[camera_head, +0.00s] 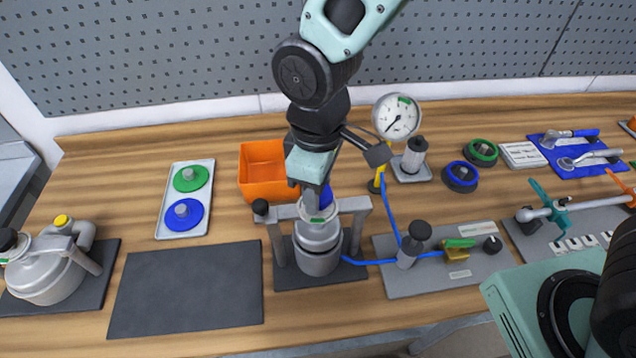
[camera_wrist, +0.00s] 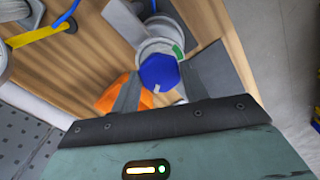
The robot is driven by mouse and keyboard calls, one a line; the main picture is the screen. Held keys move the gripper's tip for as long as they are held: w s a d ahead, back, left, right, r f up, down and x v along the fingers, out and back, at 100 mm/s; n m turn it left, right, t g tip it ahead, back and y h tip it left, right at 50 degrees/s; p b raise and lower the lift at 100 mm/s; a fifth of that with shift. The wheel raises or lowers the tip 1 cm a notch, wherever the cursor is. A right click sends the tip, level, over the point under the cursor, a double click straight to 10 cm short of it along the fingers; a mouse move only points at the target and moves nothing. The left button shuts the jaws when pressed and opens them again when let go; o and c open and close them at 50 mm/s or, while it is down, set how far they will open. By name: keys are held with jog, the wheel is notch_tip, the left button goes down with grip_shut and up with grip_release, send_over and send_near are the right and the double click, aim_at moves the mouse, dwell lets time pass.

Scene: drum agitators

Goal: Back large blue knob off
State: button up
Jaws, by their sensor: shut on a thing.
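The large blue knob (camera_wrist: 159,72) sits on top of the grey metal drum (camera_head: 318,246), which stands in a bracket at the middle of the bench. In the head view only a bit of the blue knob (camera_head: 326,196) shows beside my fingers. My gripper (camera_head: 312,205) points down over the drum. In the wrist view my gripper (camera_wrist: 158,92) has one finger on each side of the blue knob, shut on it. A small pale mark and a green patch show near the knob. The exact finger contact is partly hidden.
An orange bin (camera_head: 262,172) stands close behind the drum. A pressure gauge (camera_head: 396,116) stands behind right, and a blue hose (camera_head: 389,215) runs right to a valve plate (camera_head: 440,262). A tray (camera_head: 187,162) holds green and blue discs. A dark mat (camera_head: 187,290) lies bare at left.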

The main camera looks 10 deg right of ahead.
jog(key=shift+n+p, duration=0.3)
jog(key=shift+n, duration=1.5)
jog(key=shift+f, duration=0.1)
jog(key=o, duration=1)
notch_tip(320, 180, up, 18)
jog(key=b, duration=0.3)
jog(key=shift+f, duration=0.25)
